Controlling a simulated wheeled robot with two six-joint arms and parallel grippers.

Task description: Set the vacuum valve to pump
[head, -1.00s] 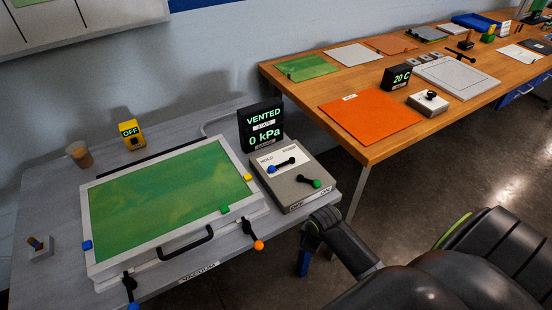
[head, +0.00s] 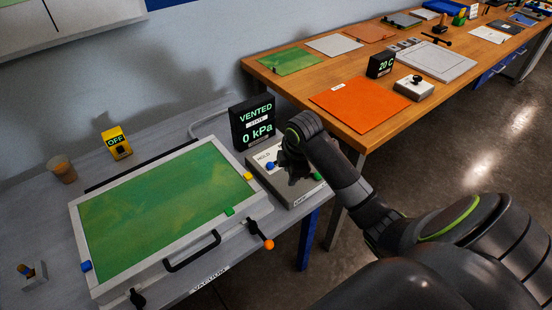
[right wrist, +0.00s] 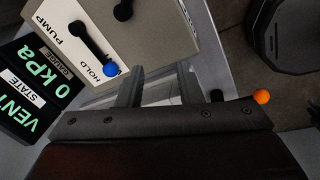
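The valve box (head: 298,198) is a grey box with a pale top plate marked HOLD and PUMP. Its black lever has a blue knob (head: 271,166), which also shows in the right wrist view (right wrist: 110,70). The knob end lies by the word HOLD. My right gripper (head: 287,168) is over the box and hides much of its top. In the right wrist view, its fingers (right wrist: 160,85) are apart with nothing held between them, just beside the blue knob. The display (head: 254,123) reads VENTED, 0 kPa. My left gripper is out of view.
A second lever with a green knob (head: 318,176) is on the same box. The green-topped vacuum chamber (head: 190,246) stands to the left, with a black handle and an orange-knobbed lever (head: 267,244). A yellow OFF box (head: 117,143) is behind. A wooden bench stands right.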

